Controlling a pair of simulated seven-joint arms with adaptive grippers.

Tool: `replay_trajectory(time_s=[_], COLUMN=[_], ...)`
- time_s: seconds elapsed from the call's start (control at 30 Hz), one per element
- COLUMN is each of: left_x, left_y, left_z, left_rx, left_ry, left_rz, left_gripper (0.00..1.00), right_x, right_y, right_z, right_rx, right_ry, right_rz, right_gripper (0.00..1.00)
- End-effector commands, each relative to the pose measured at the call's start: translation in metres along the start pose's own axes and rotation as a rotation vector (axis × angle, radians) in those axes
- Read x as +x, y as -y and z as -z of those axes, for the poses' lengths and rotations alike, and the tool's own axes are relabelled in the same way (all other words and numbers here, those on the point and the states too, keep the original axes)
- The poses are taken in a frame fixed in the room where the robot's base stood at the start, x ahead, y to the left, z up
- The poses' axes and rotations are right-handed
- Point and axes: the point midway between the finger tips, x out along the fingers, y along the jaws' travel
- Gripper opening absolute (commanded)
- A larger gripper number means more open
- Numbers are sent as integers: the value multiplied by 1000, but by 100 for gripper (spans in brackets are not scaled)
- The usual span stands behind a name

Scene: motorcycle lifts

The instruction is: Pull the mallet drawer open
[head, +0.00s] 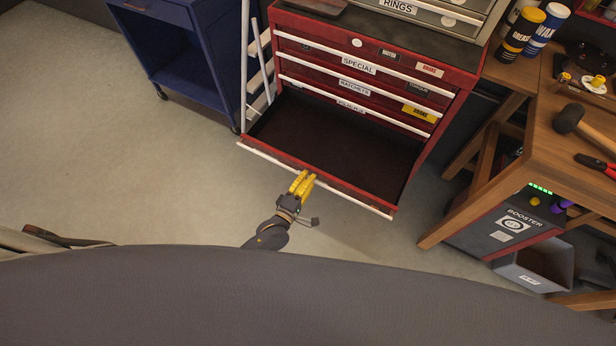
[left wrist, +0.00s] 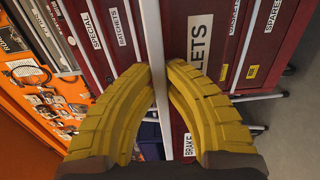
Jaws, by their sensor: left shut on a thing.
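The mallet drawer (head: 340,140) is the lowest visible drawer of the red tool chest and stands far out. Its dark floor looks bare in the head view. A pale handle strip (head: 350,193) runs along its front edge. In the left wrist view the strip (left wrist: 152,35) passes between my yellow fingers, beside a label (left wrist: 199,40) partly hidden and reading "LETS". My left gripper (head: 303,178) is shut on this handle near its middle, with the arm coming from below. The gripper also shows in the left wrist view (left wrist: 160,75). My right gripper is not in view.
Drawers labelled special (head: 358,67) and ratchets (head: 354,88) are shut above. A blue cart (head: 185,50) stands left. A wooden bench (head: 560,140) with a hammer (head: 573,120) stands right, over a booster box (head: 510,222). Floor in front and left is clear.

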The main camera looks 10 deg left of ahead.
Motion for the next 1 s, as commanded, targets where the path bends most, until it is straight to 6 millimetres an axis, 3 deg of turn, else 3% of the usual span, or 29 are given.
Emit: replay_trajectory(time_s=[0.03,0.23,0.57,1.0], left_x=[0,0,-4,-71], left_y=[0,0,0,1], left_z=[0,0,0,0], left_rx=[0,0,0,0], left_ry=[0,0,0,0], left_rz=[-1,-1,1,2], left_gripper=[13,35,35,35], right_x=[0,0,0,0], right_y=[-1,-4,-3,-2], right_z=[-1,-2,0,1], right_rx=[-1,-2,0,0], right_ry=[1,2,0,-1], right_rz=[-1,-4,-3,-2], right_gripper=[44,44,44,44])
